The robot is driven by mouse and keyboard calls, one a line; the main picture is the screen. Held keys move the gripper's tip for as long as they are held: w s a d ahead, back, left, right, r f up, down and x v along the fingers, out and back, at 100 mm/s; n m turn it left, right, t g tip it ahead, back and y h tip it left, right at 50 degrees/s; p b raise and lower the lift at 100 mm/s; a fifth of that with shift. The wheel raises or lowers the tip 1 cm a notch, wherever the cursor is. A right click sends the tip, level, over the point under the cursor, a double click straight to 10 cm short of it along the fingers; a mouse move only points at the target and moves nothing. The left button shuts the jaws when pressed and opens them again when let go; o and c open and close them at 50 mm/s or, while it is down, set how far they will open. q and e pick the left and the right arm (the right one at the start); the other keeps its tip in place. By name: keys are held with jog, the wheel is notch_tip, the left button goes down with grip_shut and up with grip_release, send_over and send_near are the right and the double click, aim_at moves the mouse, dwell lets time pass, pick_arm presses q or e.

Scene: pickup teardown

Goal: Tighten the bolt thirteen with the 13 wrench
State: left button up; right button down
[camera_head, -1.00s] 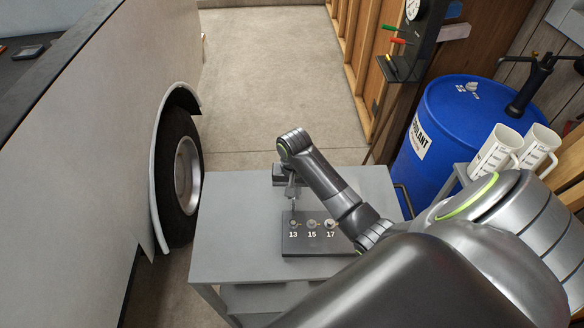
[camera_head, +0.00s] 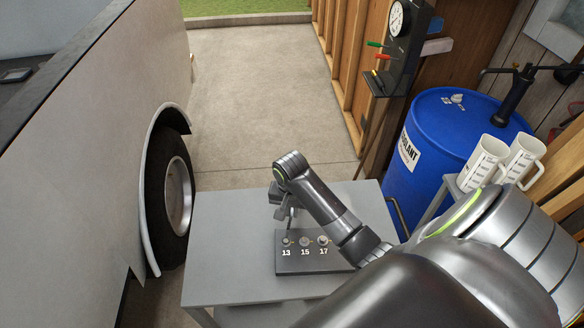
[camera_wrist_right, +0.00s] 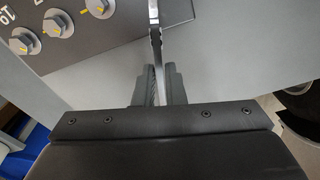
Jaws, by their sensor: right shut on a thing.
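The bolt plate (camera_head: 300,264) is a dark block lying on the grey table, with bolts labelled 13, 15 and 17. Bolt thirteen (camera_head: 287,241) is the leftmost of these. My right gripper (camera_head: 286,206) is just behind bolt thirteen and shut on a thin metal wrench (camera_head: 290,221). The wrench's lower end is close to bolt thirteen; I cannot tell whether it touches. In the right wrist view the wrench (camera_wrist_right: 154,30) stands between the fingers (camera_wrist_right: 153,87) and runs off the top edge, its far end hidden. The bolt plate (camera_wrist_right: 115,32) shows upper left. My left gripper is not in view.
The grey table (camera_head: 225,240) is clear left of the plate. A vehicle with a wheel (camera_head: 177,195) stands to its left. A blue drum (camera_head: 440,145) and two white jugs (camera_head: 484,163) are at the right. My right arm hides the plate's right side.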

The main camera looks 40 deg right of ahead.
jog(key=shift+s+f, duration=0.15)
jog(key=shift+f, duration=0.05)
jog(key=shift+s+d+m, duration=0.5)
jog(key=shift+s+m, duration=0.25)
jog(key=shift+m, duration=0.45)
jog(key=m, duration=0.1)
jog(key=s+m, duration=0.1)
jog(key=shift+s+d+f+m+g, duration=0.15)
jog(key=shift+s+d+m+g, duration=0.15)
jog(key=shift+d, duration=0.05)
jog(key=shift+w+a, duration=0.1)
jog(key=shift+w, duration=0.1)
jog(key=shift+w, duration=0.1)
